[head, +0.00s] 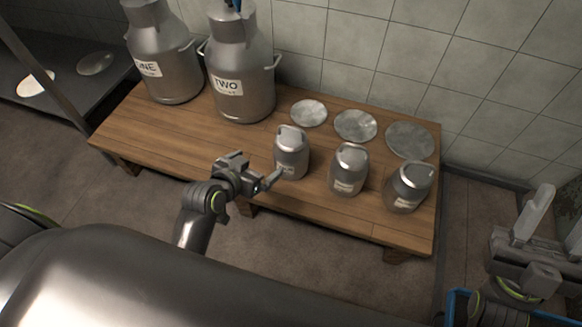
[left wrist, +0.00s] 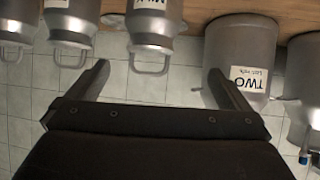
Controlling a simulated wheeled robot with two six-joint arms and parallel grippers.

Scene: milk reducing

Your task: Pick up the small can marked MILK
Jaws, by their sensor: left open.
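Three small metal cans with handles stand in a row on the wooden bench. The leftmost small can (head: 291,153) is nearest my left gripper (head: 262,172). The left wrist view looks upside down and shows that can's label, cut by the top edge, reading roughly MILK, on the small can (left wrist: 150,25). The labels of the middle can (head: 349,169) and right can (head: 408,186) are too small to read. My left gripper is open and empty, just left of and in front of the leftmost can. My right gripper (head: 555,228) is open and empty at the far right.
Large cans marked ONE (head: 170,65) and TWO (head: 240,85) stand on the bench (head: 165,130) left of the small cans. Several round lids (head: 355,125) lie behind the small cans. A tiled wall closes the back. A blue-edged container (head: 460,300) is at the lower right.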

